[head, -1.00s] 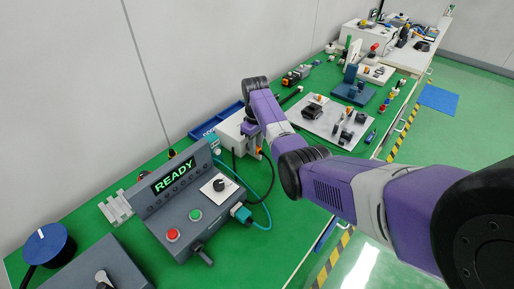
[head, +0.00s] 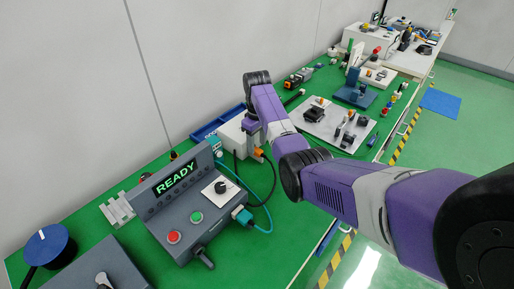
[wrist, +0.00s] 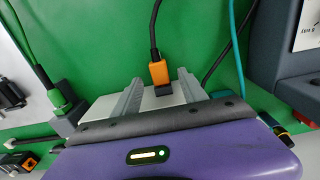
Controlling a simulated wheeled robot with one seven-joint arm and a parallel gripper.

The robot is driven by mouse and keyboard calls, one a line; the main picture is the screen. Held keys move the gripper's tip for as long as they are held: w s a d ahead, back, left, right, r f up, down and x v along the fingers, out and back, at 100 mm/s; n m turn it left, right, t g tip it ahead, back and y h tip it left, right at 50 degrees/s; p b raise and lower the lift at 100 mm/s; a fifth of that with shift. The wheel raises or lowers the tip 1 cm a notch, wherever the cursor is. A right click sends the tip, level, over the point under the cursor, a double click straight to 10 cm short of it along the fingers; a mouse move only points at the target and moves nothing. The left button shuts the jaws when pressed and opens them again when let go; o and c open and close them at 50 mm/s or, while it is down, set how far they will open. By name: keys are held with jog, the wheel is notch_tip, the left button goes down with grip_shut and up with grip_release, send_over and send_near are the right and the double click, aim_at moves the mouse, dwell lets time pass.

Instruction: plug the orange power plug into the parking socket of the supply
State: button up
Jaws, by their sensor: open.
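The orange power plug (wrist: 158,72) shows in the wrist view with its black cable running up and away. Its lower end meets a dark socket (wrist: 163,91) on the pale supply box (wrist: 105,104); how deep it sits cannot be told. My gripper (wrist: 159,78) is open, one grey finger on each side of the plug, with visible gaps on both sides. In the head view the plug (head: 259,153) shows at the front of the supply (head: 231,136), just below my wrist, which hides part of the box.
A grey console (head: 190,205) reading READY stands left of the supply, with a teal connector (head: 242,215) and cable. A blue tray (head: 215,123) lies behind the supply. A pale plate with dark parts (head: 338,124) is to the right. Green bench shows in front.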

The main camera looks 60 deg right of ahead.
aim_at(257, 150)
notch_tip(257, 150, up, 5)
jog(key=shift+r, duration=0.1)
jog(key=shift+c, duration=0.4)
dwell(2.1)
